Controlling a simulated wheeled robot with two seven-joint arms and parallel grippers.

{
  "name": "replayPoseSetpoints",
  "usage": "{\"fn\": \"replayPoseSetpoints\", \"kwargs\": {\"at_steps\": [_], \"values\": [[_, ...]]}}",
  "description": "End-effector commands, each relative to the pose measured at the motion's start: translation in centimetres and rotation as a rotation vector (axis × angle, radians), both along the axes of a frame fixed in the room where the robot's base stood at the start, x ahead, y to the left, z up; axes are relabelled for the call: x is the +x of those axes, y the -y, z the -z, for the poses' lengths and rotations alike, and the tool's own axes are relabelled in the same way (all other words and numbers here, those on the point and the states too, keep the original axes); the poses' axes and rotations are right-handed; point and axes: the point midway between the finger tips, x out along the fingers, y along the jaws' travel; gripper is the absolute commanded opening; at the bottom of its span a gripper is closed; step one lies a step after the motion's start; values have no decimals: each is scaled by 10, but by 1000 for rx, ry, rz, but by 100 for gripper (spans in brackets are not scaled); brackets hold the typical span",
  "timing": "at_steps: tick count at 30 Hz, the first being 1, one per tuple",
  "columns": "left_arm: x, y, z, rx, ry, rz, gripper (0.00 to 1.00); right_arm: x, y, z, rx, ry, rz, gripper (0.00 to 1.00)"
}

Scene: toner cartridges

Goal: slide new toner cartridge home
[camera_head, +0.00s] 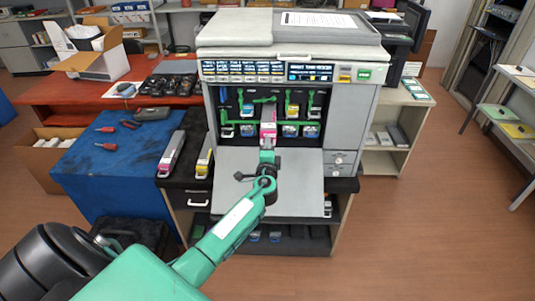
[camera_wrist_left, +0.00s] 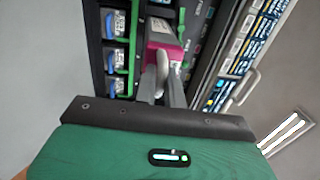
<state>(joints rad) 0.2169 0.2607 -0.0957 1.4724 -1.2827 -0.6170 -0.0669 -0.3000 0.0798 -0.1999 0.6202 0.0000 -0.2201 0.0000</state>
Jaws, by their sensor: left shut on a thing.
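A grey toner cartridge with a magenta end (camera_head: 268,129) is at the open front of the printer (camera_head: 215,112), in line with a slot near the middle of the bay. It also shows in the left wrist view (camera_wrist_left: 160,38). My left gripper (camera_head: 267,155) is shut on the cartridge's near end, above the lowered front door (camera_head: 300,180). My right gripper is not in view.
Other cartridges with magenta (camera_head: 172,153) and yellow (camera_head: 204,158) ends lie on the dark surface left of the printer. Green levers (camera_head: 265,100) and other cartridges fill the bay. Red-handled tools (camera_head: 106,146) lie on the blue cloth (camera_head: 85,165).

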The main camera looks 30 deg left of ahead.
Motion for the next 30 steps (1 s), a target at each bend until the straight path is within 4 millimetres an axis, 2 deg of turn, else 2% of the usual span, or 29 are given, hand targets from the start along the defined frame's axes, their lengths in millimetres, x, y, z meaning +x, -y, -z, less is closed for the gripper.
{"fn": "replayPoseSetpoints", "kwargs": {"at_steps": [30], "values": [[82,-50,1,0,4,-1,0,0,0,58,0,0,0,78]]}}
